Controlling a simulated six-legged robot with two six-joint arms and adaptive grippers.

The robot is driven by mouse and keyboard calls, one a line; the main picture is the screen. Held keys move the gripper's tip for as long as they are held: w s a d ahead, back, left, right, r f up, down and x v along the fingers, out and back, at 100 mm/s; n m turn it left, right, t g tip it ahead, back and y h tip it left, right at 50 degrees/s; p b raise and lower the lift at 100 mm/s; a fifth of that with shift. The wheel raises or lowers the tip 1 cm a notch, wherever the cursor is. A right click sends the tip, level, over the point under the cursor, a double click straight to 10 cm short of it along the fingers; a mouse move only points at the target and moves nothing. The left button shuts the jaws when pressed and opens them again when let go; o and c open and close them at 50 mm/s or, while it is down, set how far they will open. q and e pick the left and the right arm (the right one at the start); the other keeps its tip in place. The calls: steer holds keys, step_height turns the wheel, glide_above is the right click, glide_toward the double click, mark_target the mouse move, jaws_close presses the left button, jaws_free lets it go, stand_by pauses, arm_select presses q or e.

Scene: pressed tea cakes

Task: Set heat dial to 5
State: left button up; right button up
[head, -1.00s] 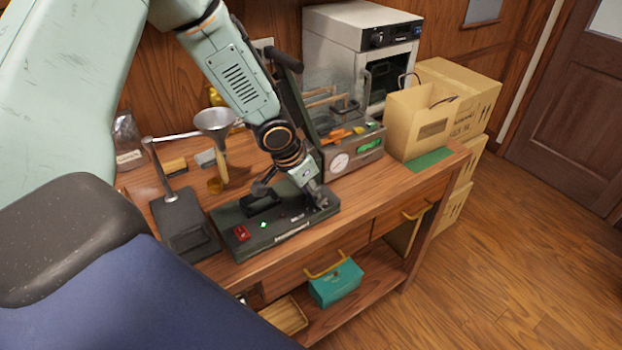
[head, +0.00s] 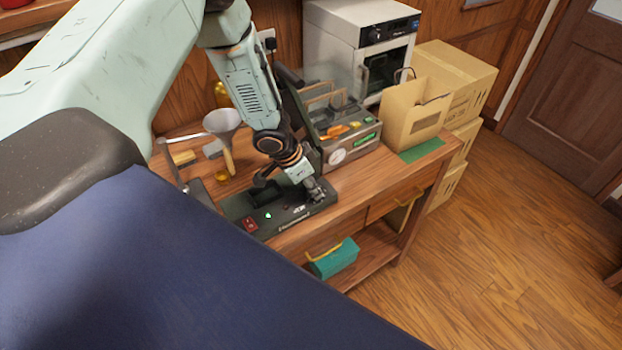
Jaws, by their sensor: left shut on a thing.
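A dark green heating unit (head: 284,222) sits at the front of the wooden workbench. It has a red switch (head: 250,224) and a small lit green light (head: 268,215) on its top. My left gripper (head: 317,194) points down at the unit's right end and is shut on the heat dial there. The fingers hide the dial, so its number setting cannot be read. My right gripper is out of view.
A funnel (head: 222,124) stands behind the unit on the left. A gauge machine (head: 352,142), a paper bag (head: 415,112) and a white oven (head: 350,30) are farther back. Cardboard boxes (head: 455,75) stand right. A teal box (head: 334,260) sits below.

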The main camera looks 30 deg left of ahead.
arm_select(q)
steer(key=shift+w+r+m+p, duration=0.2)
steer(key=shift+m+p, duration=0.25)
steer(key=shift+m, duration=0.05)
steer(key=shift+h, duration=0.3)
steer(key=shift+s+f+m+g+h, duration=0.15)
steer(key=shift+m+g+h, duration=0.2)
steer(key=shift+m, duration=0.85)
steer(key=o, duration=1.2)
steer(key=shift+f, duration=0.1)
steer(key=shift+a, duration=0.1)
steer(key=shift+n, duration=0.3)
steer(key=shift+n, duration=0.6)
steer(key=shift+n+y, duration=0.3)
steer(key=shift+y, duration=0.15)
